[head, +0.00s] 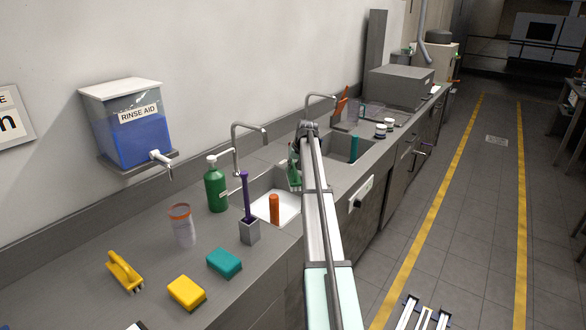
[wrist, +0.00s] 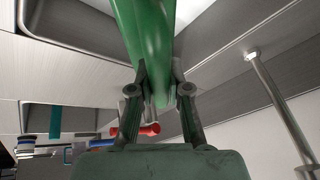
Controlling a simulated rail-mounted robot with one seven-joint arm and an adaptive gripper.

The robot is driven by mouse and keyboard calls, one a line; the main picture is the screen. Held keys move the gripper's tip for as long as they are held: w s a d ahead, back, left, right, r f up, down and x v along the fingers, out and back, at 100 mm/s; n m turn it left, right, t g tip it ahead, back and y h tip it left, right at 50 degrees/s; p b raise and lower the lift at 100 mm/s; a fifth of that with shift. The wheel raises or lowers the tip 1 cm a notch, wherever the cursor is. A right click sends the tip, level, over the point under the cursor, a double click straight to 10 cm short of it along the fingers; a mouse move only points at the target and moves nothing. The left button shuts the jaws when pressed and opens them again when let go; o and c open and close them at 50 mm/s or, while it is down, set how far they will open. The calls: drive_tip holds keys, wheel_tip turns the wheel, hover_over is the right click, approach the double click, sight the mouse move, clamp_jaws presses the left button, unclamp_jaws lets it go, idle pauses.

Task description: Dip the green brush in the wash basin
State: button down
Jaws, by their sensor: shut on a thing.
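My gripper (head: 294,156) is shut on the green brush (head: 294,178), which hangs below it over the right end of the near basin (head: 265,186). I cannot tell whether the brush touches the basin. In the wrist view, my gripper (wrist: 160,85) has both fingers against the green brush (wrist: 150,35), whose far end runs out of the frame. My arm hides part of both basins.
A purple-handled brush in a grey holder (head: 250,232), a green bottle (head: 216,188) and a clear jar (head: 182,228) stand left of the near basin. Sponges (head: 187,292) lie in front. Taps (head: 236,150) rise behind the basins. A grey box (head: 400,88) stands beyond.

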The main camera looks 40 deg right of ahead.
idle(0.4)
drive_tip(key=shift+r+p, duration=0.8)
drive_tip(key=shift+r, duration=1.2)
